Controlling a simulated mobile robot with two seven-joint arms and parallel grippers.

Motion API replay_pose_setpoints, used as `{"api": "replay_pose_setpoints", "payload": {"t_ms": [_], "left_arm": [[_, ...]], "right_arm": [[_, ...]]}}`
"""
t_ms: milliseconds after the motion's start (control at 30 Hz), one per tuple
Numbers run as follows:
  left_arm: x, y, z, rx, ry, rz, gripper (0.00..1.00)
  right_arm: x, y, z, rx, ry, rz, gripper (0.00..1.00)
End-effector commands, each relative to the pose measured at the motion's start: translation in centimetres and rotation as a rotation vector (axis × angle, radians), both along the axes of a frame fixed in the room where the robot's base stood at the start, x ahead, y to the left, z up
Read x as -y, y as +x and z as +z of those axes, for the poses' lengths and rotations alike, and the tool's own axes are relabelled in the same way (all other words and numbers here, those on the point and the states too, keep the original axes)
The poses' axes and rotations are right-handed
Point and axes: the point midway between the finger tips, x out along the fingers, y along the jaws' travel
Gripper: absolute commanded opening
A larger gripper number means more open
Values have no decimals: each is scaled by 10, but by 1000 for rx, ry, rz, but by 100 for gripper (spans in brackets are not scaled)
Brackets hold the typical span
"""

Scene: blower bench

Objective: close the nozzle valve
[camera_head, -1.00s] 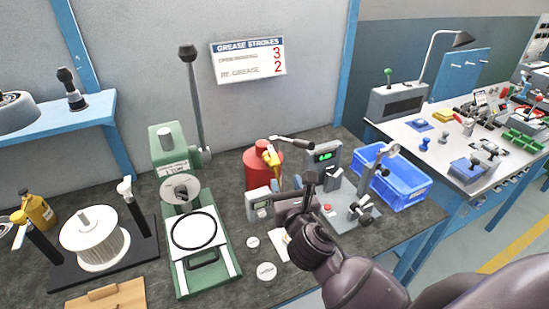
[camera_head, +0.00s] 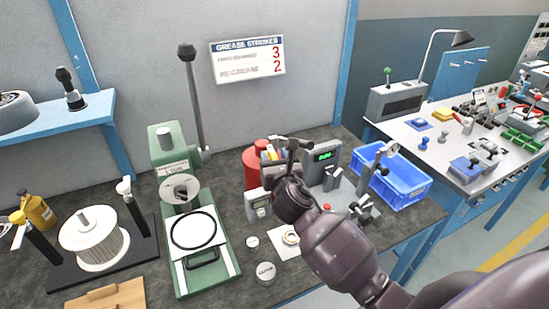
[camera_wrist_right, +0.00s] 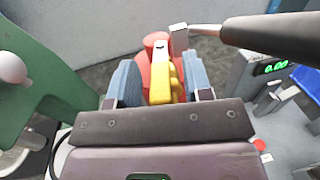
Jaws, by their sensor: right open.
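The red canister (camera_head: 251,171) stands at the back middle of the bench. A yellow part on it, which may be the nozzle valve, is mostly hidden by my right gripper (camera_head: 284,153) in the head view. In the right wrist view the yellow part (camera_wrist_right: 163,85) lies between the two blue finger pads of my right gripper (camera_wrist_right: 162,78). The fingers are open, one on each side of it. I cannot tell whether a pad touches it. The red body (camera_wrist_right: 155,45) shows just beyond. My left gripper is not in view.
A dark-gripped lever (camera_wrist_right: 270,35) reaches across the upper right of the wrist view. The green press (camera_head: 205,240) stands left, a digital display unit (camera_head: 324,157) and a blue crate (camera_head: 395,185) right. A white gauge box (camera_head: 259,204) is close below my gripper.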

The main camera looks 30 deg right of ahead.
Motion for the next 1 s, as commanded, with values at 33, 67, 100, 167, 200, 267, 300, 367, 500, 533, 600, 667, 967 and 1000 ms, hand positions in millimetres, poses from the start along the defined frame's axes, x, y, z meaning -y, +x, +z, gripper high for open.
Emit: {"api": "replay_pose_setpoints", "payload": {"t_ms": [33,67,100,167,200,267,300,367,500,533,600,667,967,1000], "left_arm": [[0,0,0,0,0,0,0],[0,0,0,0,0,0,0],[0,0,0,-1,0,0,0],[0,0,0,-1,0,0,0],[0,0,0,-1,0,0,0],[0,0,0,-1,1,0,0],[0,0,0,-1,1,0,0],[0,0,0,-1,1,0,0],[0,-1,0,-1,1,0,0],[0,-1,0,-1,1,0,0],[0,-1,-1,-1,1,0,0],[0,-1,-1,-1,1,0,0],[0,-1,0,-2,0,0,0],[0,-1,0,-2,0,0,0]], "right_arm": [[0,0,0,0,0,0,46],[0,0,0,0,0,0,46],[0,0,0,0,0,0,46],[0,0,0,0,0,0,46],[0,0,0,0,0,0,40],[0,0,0,0,0,0,30],[0,0,0,0,0,0,24],[0,0,0,0,0,0,15],[0,0,0,0,0,0,0],[0,0,0,0,0,0,0],[0,0,0,0,0,0,0],[0,0,0,0,0,0,0],[1,2,0,-1,1,-14,0],[1,3,0,0,1,-18,0]]}}
